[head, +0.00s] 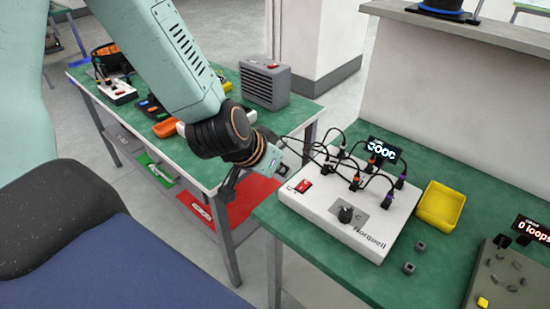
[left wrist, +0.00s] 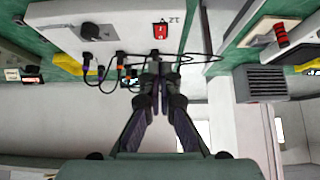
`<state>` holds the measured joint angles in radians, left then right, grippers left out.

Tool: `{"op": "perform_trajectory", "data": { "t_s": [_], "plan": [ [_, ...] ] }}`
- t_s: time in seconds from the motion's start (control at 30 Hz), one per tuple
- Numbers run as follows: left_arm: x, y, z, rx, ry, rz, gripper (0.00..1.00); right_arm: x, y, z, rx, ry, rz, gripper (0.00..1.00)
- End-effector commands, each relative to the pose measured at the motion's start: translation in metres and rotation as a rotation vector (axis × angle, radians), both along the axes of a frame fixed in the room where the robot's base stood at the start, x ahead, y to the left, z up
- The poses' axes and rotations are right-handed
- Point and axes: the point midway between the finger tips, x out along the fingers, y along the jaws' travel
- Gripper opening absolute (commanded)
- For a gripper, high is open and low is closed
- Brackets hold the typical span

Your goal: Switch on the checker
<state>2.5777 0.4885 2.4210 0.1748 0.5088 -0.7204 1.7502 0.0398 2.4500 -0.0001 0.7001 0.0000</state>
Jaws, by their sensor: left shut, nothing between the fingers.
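The checker (head: 330,214) is a white box marked "Norquell" on the green bench at the right. It has a red rocker switch (head: 303,186) at its left corner, a black knob (head: 346,213), and several plugged cables. A small lit display (head: 382,150) stands at its back. In the left wrist view the red switch (left wrist: 160,31) lies just beyond the fingertips, with the knob (left wrist: 91,31) to its left. My left gripper (head: 229,187) is shut and empty, left of the checker and apart from the switch. My right gripper is not in view.
A yellow tray (head: 441,206) and small grey blocks (head: 409,267) sit right of the checker. Another device (head: 515,275) stands at the right edge. Cables arch over the checker's back. A second bench (head: 190,172) at the left holds a grey vented box (head: 265,83).

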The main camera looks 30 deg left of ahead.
Motion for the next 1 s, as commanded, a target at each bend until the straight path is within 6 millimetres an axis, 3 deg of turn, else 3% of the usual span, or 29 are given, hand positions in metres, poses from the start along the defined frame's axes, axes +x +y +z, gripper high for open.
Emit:
{"op": "perform_trajectory", "data": {
  "t_s": [0.3,1.0],
  "plan": [
    [-0.014,0.002,0.012,0.001,0.0,0.001,0.0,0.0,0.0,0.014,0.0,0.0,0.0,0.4],
    [-0.014,0.003,0.012,-0.047,-0.001,0.065,0.0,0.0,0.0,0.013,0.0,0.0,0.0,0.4]
  ]
}}
